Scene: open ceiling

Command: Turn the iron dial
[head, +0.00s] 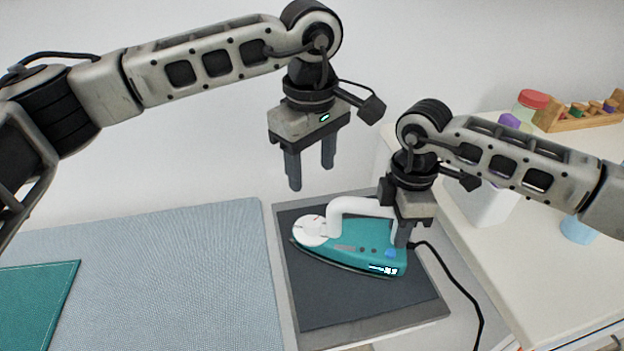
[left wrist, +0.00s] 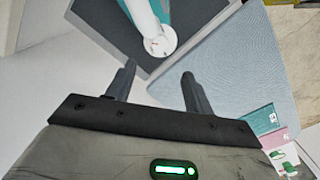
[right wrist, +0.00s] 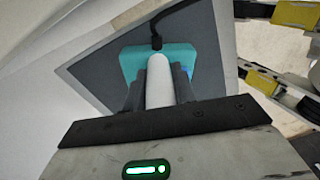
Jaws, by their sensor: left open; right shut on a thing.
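The teal iron (head: 345,247) lies on a dark grey pad, with its white handle (head: 350,205) on top. The round white dial (head: 310,230) sits at the iron's left end, with small red marks. My right gripper (head: 402,243) is shut on the handle near the cord end; the right wrist view shows the white handle (right wrist: 158,85) between its fingers. My left gripper (head: 311,177) is open and empty, pointing down above the dial, clearly apart from it. In the left wrist view the dial (left wrist: 161,41) shows just beyond the open fingers.
The dark pad (head: 330,312) has a light grey border. A blue-grey mat (head: 180,270) with a green cloth (head: 35,305) lies to the left. A black cord (head: 462,285) runs from the iron. A white counter at right holds a wooden rack (head: 580,113) and a red-lidded jar (head: 530,106).

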